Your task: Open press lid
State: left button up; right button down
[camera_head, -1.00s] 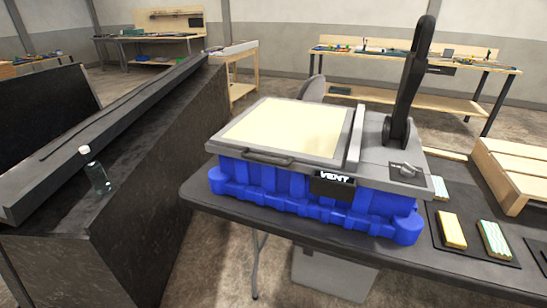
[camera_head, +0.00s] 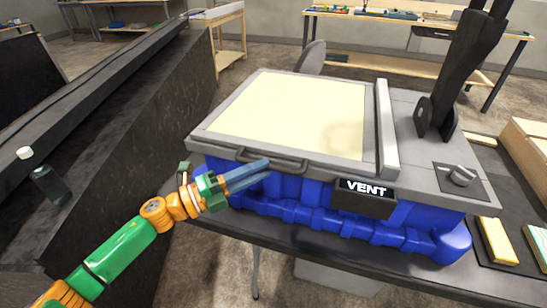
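The press is a blue-based box on a dark table, with a closed grey-framed lid (camera_head: 205,134) that has a cream top panel. A dark handle bar (camera_head: 290,165) sits on the lid's front edge. My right gripper is not in view.
A black upright lever (camera_head: 455,80) and a knob (camera_head: 461,175) stand on the press's right side. A black VENT sign (camera_head: 364,198) is on its front. Sponges (camera_head: 497,240) lie at right. A dark slanted counter with a small bottle (camera_head: 50,185) is at left.

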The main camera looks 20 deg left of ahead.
pick_arm(q)
jog(key=x, duration=0.3)
jog(key=shift+s+r, duration=0.15)
jog(key=shift+w+f, duration=0.3)
jog(key=shift+w, duration=0.05)
jog(key=shift+s+r, duration=0.1)
jog(key=shift+s, duration=0.05)
grip_shut()
dwell(0.7)
